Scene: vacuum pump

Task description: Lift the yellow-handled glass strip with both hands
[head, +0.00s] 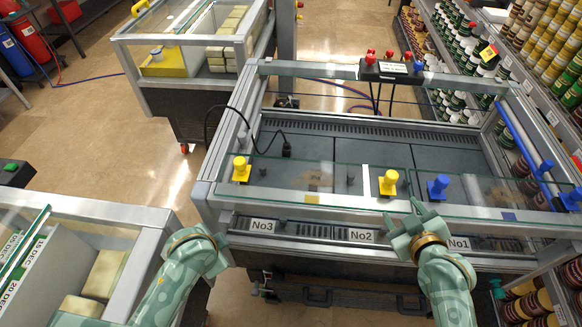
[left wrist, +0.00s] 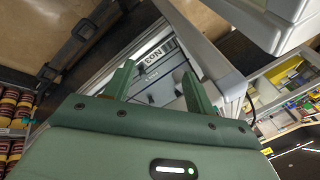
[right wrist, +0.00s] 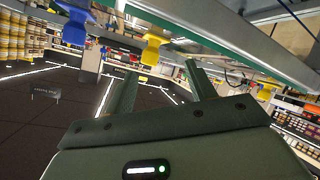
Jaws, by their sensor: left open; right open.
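The yellow-handled glass strip (head: 312,179) lies across the front of the framed pump box. Its left yellow handle (head: 241,169) and right yellow handle (head: 388,183) stand upright on it. My right gripper (head: 418,212) is open and empty, in front of and to the right of the right handle. A yellow handle (right wrist: 152,47) shows beyond its spread fingers in the right wrist view. My left gripper (left wrist: 158,84) is open and empty, low at the box's front left corner, below and apart from the left handle; its fingers are hard to see in the head view.
A blue handle (head: 438,187) stands close right of the right yellow handle. The metal front rail (head: 300,202) lies before the strip, above the No3 label (head: 262,226). Another glass-topped case (head: 90,215) stands at the lower left. Open floor (head: 140,180) lies behind it.

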